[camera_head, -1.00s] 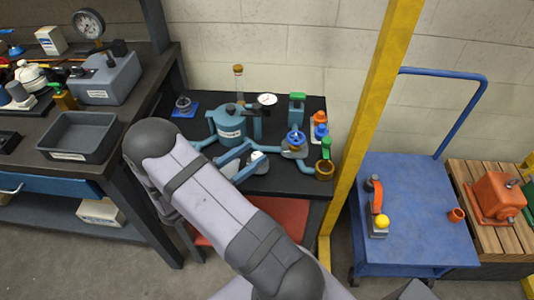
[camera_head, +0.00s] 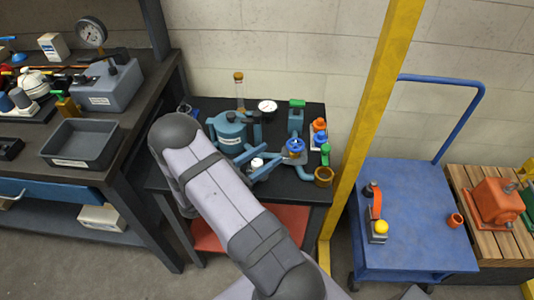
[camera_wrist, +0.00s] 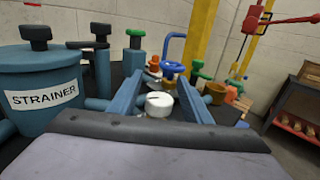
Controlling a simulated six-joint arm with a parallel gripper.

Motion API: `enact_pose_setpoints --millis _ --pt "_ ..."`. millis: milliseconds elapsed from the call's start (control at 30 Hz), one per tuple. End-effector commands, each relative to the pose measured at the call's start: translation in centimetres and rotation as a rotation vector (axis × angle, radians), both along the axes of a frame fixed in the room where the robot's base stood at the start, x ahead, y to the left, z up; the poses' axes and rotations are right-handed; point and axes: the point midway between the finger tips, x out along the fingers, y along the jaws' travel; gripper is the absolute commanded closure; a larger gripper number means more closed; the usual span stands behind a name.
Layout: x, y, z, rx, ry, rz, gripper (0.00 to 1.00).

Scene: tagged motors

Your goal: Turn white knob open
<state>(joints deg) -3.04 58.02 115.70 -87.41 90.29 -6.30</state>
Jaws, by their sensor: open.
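The white knob (camera_wrist: 159,104) is a small round white cap seen between my gripper's two blue fingers in the wrist view. It also shows in the head view (camera_head: 256,163), on the black table among blue pipework. My gripper (camera_wrist: 160,84) is open, with one finger to the left of the knob and one to the right. There is a visible gap on each side, and I see no contact. My arm hides part of the table in front of the knob in the head view.
A teal strainer tank (camera_wrist: 40,85) stands close on the left. A blue handwheel (camera_head: 295,145), a green-topped valve (camera_head: 297,108), orange knobs (camera_head: 319,125) and a brass cup (camera_head: 323,177) crowd the right. A yellow post (camera_head: 370,120) rises beside the table.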

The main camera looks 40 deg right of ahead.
Motion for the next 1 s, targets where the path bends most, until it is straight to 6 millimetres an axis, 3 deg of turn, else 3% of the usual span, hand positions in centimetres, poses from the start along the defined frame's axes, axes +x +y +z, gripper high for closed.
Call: enact_pose_setpoints --millis 367,400,567,767,1000 --pt "0.03 -0.7 -0.03 0.0 -0.001 0.001 0.56" --pt "0.03 -0.7 -0.03 0.0 -0.001 0.001 0.58" --pt "0.03 -0.69 -0.03 0.0 -0.001 0.001 0.96" --pt "0.04 -0.7 0.04 -0.001 0.001 0.017 0.96" --pt "0.6 -0.72 0.14 -0.004 0.005 0.187 0.96"
